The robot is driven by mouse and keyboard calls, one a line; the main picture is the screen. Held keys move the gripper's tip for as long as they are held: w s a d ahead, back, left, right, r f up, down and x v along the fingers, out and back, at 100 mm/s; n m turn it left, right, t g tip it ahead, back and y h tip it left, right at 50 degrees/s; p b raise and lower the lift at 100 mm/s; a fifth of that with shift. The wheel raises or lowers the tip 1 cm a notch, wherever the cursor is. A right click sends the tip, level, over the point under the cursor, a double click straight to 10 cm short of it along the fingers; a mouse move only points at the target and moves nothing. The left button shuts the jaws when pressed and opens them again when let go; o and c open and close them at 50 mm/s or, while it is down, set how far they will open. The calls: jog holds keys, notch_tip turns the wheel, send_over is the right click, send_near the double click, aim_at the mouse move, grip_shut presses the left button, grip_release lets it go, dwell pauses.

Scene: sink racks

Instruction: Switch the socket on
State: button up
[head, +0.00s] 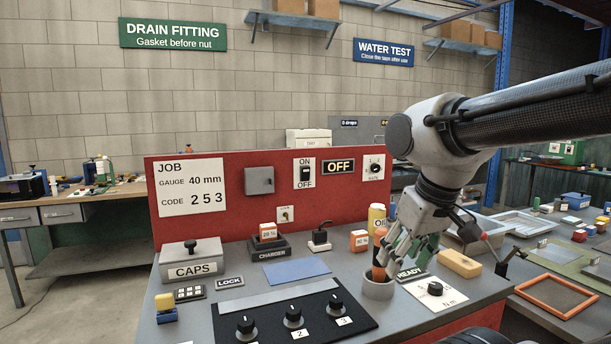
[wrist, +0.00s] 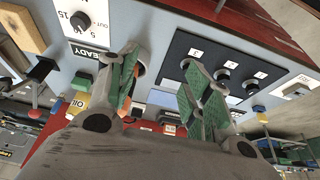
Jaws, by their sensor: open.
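On the red upright panel (head: 225,228), a white switch plate (head: 305,174) has ON written above it and OFF below. Its rocker is too small to read. Beside it a dark display (head: 338,167) reads OFF. A small beige socket (head: 285,214) sits lower on the panel, below the switch. My gripper (head: 406,258) is open, to the right of and in front of these, low over the bench near an orange-handled tool (head: 380,258) in a grey cup (head: 377,289). In the wrist view my gripper (wrist: 165,78) has its green-padded fingers apart, with no object held between them.
A grey box (head: 260,180) and a dial (head: 374,167) flank the switch. The bench (head: 200,318) holds a charger (head: 269,247), a black plug (head: 319,239), a three-knob panel (head: 295,318), a CAPS box (head: 192,262) and a yellow block (head: 459,263). The air before the switch looks clear.

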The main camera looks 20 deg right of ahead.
jog(key=shift+w, duration=0.15)
jog(key=c, duration=0.5)
jog(key=w, duration=0.1)
jog(key=w+r+m, duration=0.1)
jog(key=w+d+m+t, duration=0.1)
jog(key=w, duration=0.1)
jog(key=shift+r, duration=0.15)
grip_shut()
jog(key=w+r+m+t, duration=0.2)
jog(key=w+m, duration=0.3)
jog(key=w, duration=0.5)
jog(key=w+d+r+m+t, duration=0.1)
jog(key=w+r+m+t, duration=0.2)
jog(key=w, duration=0.7)
jog(key=w+r+m+t, duration=0.3)
jog(key=w+r+m, duration=0.1)
jog(key=w+m, duration=0.4)
jog(key=w, duration=0.2)
jog(key=shift+w+d, duration=0.3)
jog(key=shift+r, duration=0.1)
